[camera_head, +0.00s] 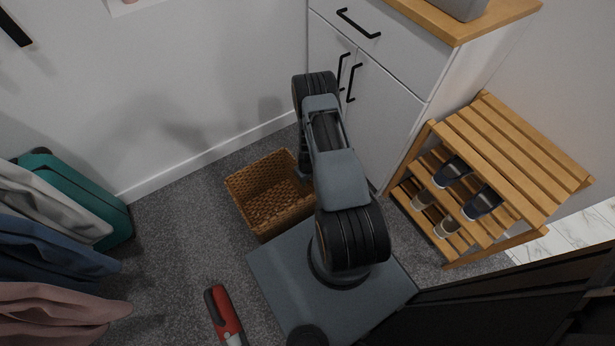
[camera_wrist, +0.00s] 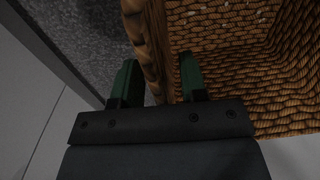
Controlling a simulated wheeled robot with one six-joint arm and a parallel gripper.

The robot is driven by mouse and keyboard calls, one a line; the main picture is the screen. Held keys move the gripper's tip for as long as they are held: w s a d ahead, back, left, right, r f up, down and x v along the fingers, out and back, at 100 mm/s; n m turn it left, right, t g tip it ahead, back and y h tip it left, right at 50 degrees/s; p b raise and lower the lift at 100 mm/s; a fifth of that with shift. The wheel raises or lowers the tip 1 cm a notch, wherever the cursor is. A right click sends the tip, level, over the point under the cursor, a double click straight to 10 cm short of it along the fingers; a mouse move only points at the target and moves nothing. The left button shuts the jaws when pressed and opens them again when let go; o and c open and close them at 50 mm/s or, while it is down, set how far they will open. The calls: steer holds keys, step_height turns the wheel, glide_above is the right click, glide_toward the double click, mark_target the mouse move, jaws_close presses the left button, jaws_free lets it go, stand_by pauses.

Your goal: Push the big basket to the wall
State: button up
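The big basket (camera_head: 268,193) is a brown woven, open-topped basket on the grey carpet, between my base and the white wall. It stands upright and looks empty. In the wrist view its woven wall and inside (camera_wrist: 225,60) fill the upper right. My gripper (camera_wrist: 158,62) is open, with its two green fingers apart. The basket's rim runs between them, one finger outside the wall and one inside. I cannot tell whether either finger touches it. In the head view my arm hides the basket's right side and most of the gripper.
The wall (camera_head: 215,75) with its white skirting is behind the basket. A white cabinet (camera_head: 370,95) stands close on the right, then a wooden shoe rack (camera_head: 510,150). A green suitcase (camera_head: 115,215) and hanging clothes are left. A red object (camera_head: 224,312) lies on the carpet in front.

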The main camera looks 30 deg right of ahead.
steer(key=shift+c, duration=0.2)
jaws_close()
stand_by(0.3)
stand_by(0.3)
